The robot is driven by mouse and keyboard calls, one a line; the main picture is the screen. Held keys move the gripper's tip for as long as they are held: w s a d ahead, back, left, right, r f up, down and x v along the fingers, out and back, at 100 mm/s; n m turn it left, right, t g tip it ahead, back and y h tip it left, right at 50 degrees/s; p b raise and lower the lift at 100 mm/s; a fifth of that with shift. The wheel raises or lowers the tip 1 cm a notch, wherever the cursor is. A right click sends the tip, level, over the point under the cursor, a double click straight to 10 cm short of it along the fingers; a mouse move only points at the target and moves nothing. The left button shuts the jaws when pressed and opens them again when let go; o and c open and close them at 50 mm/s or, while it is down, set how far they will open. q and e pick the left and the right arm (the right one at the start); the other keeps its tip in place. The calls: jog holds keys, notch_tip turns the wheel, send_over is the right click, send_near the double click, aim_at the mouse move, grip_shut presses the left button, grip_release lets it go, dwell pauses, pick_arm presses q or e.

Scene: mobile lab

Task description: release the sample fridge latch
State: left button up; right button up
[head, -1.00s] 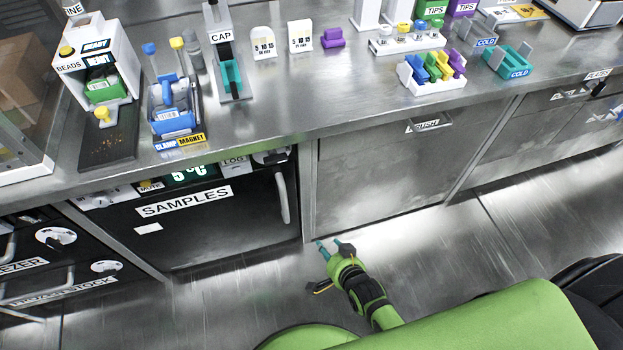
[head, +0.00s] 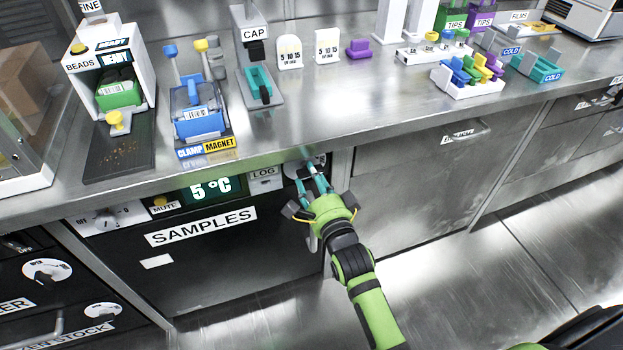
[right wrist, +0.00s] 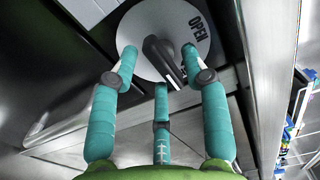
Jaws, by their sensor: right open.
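The sample fridge (head: 215,255) is the dark front labelled SAMPLES under the counter, with its door shut. Its latch is a dark grey lever (right wrist: 163,60) on a round pale plate (right wrist: 148,22) marked OPEN, seen in the right wrist view. In the head view the plate (head: 292,168) is partly hidden by my right gripper. My right gripper (head: 316,176) has green and teal fingers, which also show in the right wrist view (right wrist: 160,75). They are open, spread on both sides of the lever, with a third finger below it. I cannot tell whether they touch it. My left gripper is out of view.
The steel counter (head: 330,105) overhangs the fridge front just above my right gripper. The LOG box (head: 265,180) and the 5 °C display (head: 205,188) are left of it. A steel cabinet (head: 410,195) stands to the right. The floor in front is clear.

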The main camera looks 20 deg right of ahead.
jog(key=shift+w, duration=0.35)
grip_shut()
